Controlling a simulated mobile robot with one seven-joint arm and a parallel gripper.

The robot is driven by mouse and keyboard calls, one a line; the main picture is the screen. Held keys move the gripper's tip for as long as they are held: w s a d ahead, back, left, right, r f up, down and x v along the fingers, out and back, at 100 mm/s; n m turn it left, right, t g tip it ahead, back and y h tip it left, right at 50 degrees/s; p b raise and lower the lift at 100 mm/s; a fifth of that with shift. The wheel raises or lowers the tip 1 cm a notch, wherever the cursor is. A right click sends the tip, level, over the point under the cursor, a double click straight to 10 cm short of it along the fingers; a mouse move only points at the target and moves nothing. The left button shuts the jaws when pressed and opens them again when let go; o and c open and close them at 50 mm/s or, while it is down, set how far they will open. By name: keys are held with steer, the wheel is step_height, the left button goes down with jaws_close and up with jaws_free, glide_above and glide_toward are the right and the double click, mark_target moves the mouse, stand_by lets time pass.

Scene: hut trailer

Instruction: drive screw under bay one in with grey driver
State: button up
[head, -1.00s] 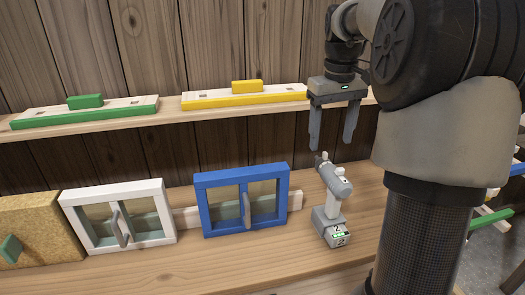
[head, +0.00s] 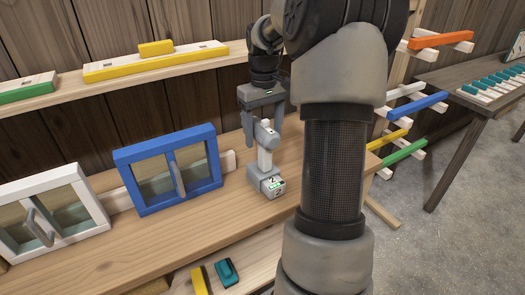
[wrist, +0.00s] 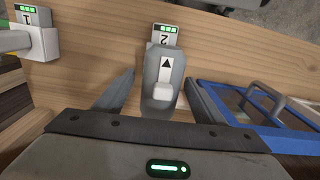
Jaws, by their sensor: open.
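A grey and white driver (head: 265,160) stands upright on the bench, its base marked 2. It also shows in the wrist view (wrist: 163,75), with an arrow on its top. My gripper (head: 262,135) is open and lowered around the driver's upper part. In the wrist view my gripper (wrist: 160,80) has one finger on each side of the driver, with visible gaps. A second device marked 1 (wrist: 28,38) stands at the left of the wrist view. I cannot make out the screw or a bay one label.
A blue-framed double-door unit (head: 170,165) stands left of the driver, with a white-framed one (head: 45,215) beyond it. A wall shelf (head: 130,85) holds yellow and green pieces. Racked coloured bars (head: 415,107) and a dark table (head: 460,80) are at right.

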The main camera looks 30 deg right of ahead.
step_height(320, 180, down, 5)
steer(key=shift+w, duration=0.15)
jaws_close()
steer(key=shift+r, duration=0.1)
